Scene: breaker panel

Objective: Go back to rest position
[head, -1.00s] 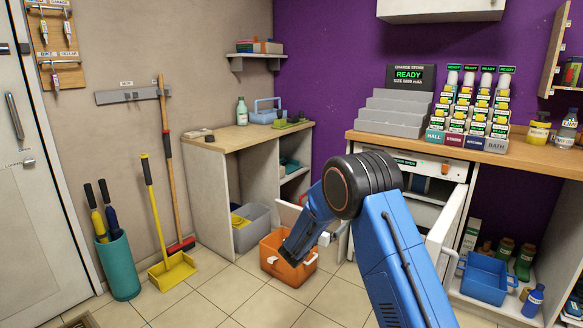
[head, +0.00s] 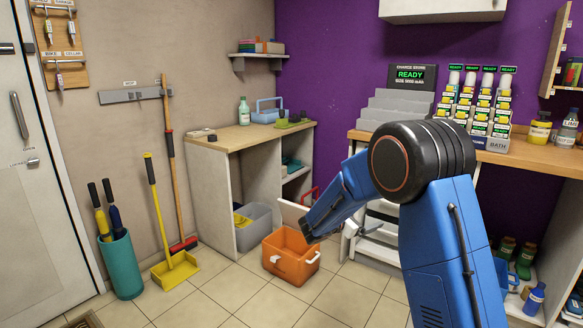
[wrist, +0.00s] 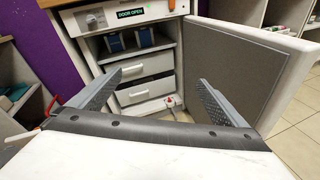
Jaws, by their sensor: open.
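My gripper (wrist: 152,92) is open in the wrist view, its two grey fingers wide apart with nothing held between them. It faces an open cabinet with a "DOOR OPEN" display (wrist: 130,13). Inside are grey drawers (wrist: 146,90), and the white cabinet door (wrist: 262,62) stands swung out to the right. In the head view my gripper (head: 306,232) is at the end of my blue arm, above and beside the orange crate (head: 290,262); its fingertips are small and dark there. My arm hides much of the cabinet in the head view.
The wooden counter (head: 510,160) with a battery rack (head: 482,110) stands behind my arm. A workbench (head: 252,135) stands left of the cabinet. A yellow dustpan (head: 176,270) and a teal bin (head: 121,266) are at the left. The tiled floor (head: 235,295) in front is clear.

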